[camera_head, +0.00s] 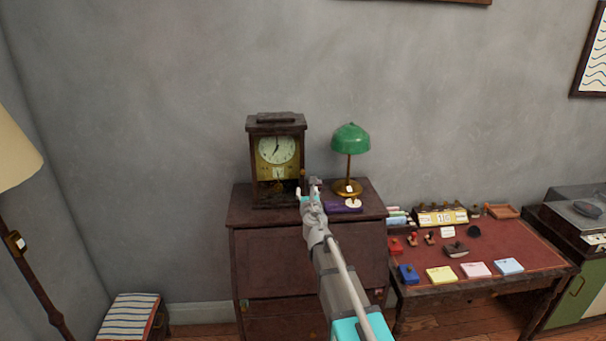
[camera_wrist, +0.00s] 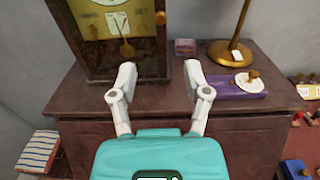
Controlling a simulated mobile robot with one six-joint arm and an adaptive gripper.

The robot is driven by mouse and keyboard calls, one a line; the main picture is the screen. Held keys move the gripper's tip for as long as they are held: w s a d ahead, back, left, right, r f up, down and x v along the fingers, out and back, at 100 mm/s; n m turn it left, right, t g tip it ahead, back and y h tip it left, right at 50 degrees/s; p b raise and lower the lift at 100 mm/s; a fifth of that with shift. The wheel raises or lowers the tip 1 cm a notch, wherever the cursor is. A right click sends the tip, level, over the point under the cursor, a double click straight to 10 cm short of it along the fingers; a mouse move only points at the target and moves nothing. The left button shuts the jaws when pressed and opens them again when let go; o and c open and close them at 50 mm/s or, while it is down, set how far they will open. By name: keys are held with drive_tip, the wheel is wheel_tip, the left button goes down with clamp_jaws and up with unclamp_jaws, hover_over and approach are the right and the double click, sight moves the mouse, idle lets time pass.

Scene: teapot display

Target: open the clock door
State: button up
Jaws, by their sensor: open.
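The clock (camera_head: 265,172) is a dark wooden case with a white dial and a brass-coloured lower part, standing upright on a dark cabinet. Its lower half shows in the wrist view (camera_wrist: 90,57), with the pendulum (camera_wrist: 126,48) visible. A small round knob (camera_wrist: 161,18) sits on the right side of its front frame. My gripper (camera_wrist: 158,75) is open and empty, in front of the clock's lower right corner and apart from the knob. In the head view my gripper (camera_head: 309,192) is just right of the clock. The door appears closed.
A green-shaded lamp (camera_head: 350,138) with a brass base stands right of the clock. A purple box (camera_wrist: 232,88) with a white round piece lies in front of it. A small dark box (camera_wrist: 185,46) stands between clock and lamp. The cabinet's top (camera_wrist: 75,102) is bare in front of the clock.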

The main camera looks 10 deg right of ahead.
sight(303, 173)
drive_tip(key=w, duration=1.3)
drive_tip(key=shift+w, duration=0.4)
clamp_jaws()
